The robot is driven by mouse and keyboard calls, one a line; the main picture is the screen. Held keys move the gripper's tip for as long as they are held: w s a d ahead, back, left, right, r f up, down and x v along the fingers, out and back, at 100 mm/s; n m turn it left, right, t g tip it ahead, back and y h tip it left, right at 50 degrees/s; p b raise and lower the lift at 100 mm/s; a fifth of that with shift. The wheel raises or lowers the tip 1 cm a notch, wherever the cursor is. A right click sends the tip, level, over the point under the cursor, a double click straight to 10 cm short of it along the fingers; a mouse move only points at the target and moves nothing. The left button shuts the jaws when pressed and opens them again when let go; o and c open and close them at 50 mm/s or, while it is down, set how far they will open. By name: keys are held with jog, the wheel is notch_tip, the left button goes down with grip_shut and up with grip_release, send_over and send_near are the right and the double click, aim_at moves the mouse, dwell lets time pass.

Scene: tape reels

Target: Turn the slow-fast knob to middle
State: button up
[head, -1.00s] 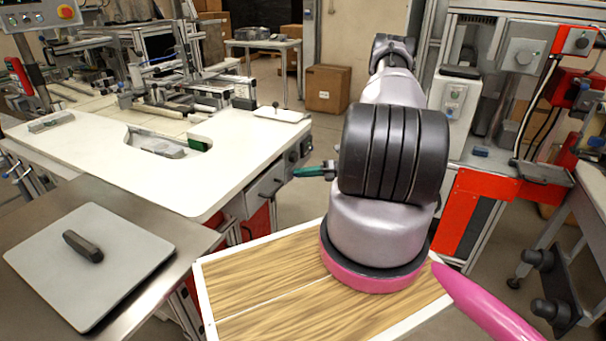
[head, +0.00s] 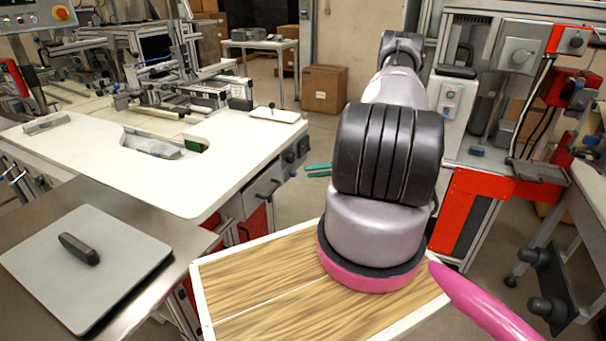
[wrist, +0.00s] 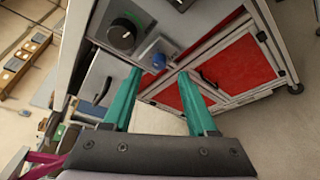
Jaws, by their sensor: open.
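A round black knob (wrist: 122,35) with a pale green rim sits on the grey control panel at the upper left of the wrist view. A blue knob (wrist: 158,60) is beside it. Slow-fast lettering is not readable, so I cannot tell for certain which one is the slow-fast knob. In the head view the knobs (head: 291,156) are small and dark on the white table's right end. My gripper (wrist: 159,72) has two teal fingers, spread open and empty, apart from the panel. Its fingers also show in the head view (head: 318,170), just right of the panel; my arm hides the rest.
A drawer with a black handle (head: 266,191) lies left of the knobs. Red cabinet doors (wrist: 238,65) are below the panel. The white table (head: 160,185) and a wood-topped surface (head: 250,275) stand close by. Open floor lies right of the panel.

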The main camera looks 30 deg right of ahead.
jog(key=v, duration=0.5)
jog(key=shift+s+d+r, duration=0.1)
jog(key=shift+s+d, duration=0.1)
jog(key=shift+d, duration=0.1)
